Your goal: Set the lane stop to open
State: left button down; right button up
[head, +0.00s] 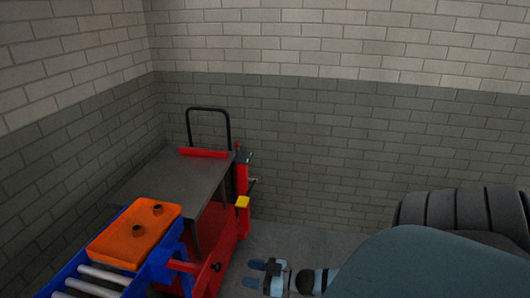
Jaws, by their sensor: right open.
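I cannot tell for certain which part is the lane stop. A yellow block (242,202) sits on the right side of the red cart frame (231,228). Below it is a small black knob (217,267) on the red frame, beside the end of the blue roller lane (165,264). My right gripper (254,273) is low in the head view, to the right of the black knob and apart from it. Its fingers point left, open, with nothing between them. My left gripper is not in view.
Brick walls close the back and left. Grey floor (290,240) is clear right of the cart.

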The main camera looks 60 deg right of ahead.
jog(key=shift+v, duration=2.05)
